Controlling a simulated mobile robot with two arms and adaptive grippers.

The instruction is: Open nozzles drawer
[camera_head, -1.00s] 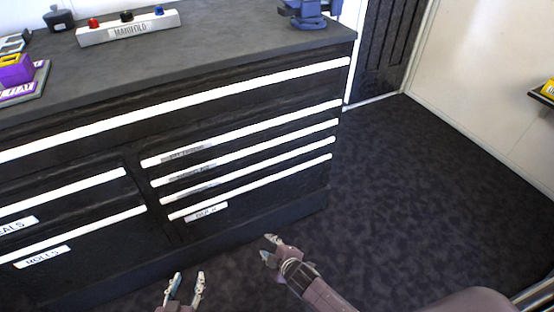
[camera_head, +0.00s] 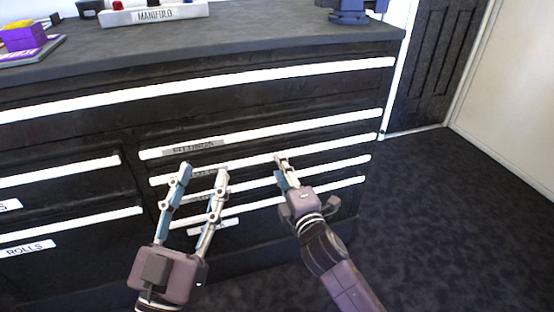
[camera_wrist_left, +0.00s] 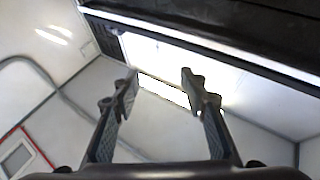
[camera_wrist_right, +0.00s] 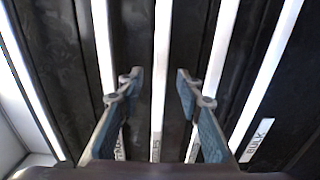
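The dark cabinet has a right-hand column of shut drawers with long white handles. The top label reads FITTINGS (camera_head: 195,147); the lowest reads BULK in the right wrist view (camera_wrist_right: 257,140). No label clearly reads nozzles; the second drawer's label (camera_wrist_right: 156,147) shows only an ending like "ES". My right gripper (camera_head: 281,160) is open at the second handle (camera_head: 330,147); in the right wrist view its fingers (camera_wrist_right: 159,80) lie either side of that handle. Contact cannot be told. My left gripper (camera_head: 203,171) is open and empty, in front of the column's left part, hiding labels.
The worktop (camera_head: 270,38) holds a MANIFOLD block (camera_head: 155,14), a purple item (camera_head: 22,38) and a blue-grey vise (camera_head: 350,10). Another drawer column with a ROLLS label (camera_head: 27,249) is at left. Dark floor (camera_head: 450,220) is free at right.

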